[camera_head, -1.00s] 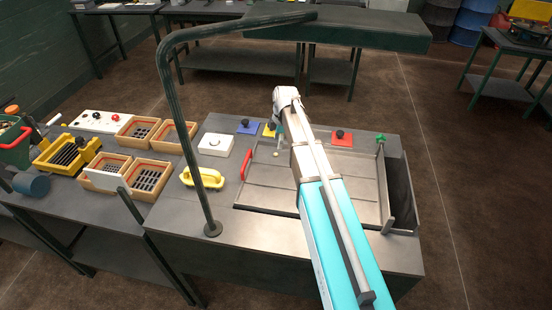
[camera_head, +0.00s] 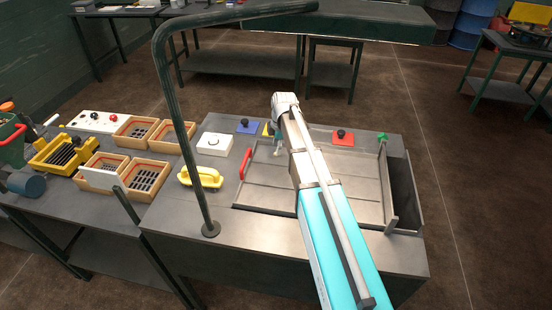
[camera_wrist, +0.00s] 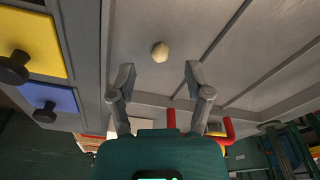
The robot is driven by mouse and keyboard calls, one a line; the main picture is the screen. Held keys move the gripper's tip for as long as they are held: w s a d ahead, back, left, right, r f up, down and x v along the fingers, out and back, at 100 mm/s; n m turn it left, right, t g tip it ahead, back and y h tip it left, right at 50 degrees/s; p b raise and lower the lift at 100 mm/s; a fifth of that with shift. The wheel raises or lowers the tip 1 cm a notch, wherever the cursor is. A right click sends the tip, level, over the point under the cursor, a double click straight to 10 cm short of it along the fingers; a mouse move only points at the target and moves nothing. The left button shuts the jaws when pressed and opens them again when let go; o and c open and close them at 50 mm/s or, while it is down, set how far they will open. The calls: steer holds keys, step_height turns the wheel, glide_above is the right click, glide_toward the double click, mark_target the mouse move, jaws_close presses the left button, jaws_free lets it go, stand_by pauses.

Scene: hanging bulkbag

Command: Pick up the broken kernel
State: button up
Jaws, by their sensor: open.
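The broken kernel (camera_wrist: 160,52) is a small pale, cream-coloured lump lying on the grey metal tray (camera_head: 262,197). In the wrist view it lies beyond my fingertips, roughly centred between them and apart from both. My gripper (camera_wrist: 159,76) is open with nothing between its fingers. In the head view my gripper (camera_head: 277,143) is low over the far left part of the tray, partly covered by my arm. I cannot make out the kernel in the head view.
A red handle (camera_head: 245,163) stands at the tray's left edge. Yellow (camera_wrist: 30,45), blue (camera_wrist: 48,101) and red (camera_head: 343,137) knobbed plates lie nearby. A dark post (camera_head: 197,150) rises left of the tray and bends over it. The tray's front left is clear.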

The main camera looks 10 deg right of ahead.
steer(key=shift+a+f+b, duration=0.15)
steer(key=shift+f+b, duration=0.7)
steer(key=shift+f, duration=0.3)
steer(key=shift+c, duration=0.3)
steer(key=c, duration=0.7)
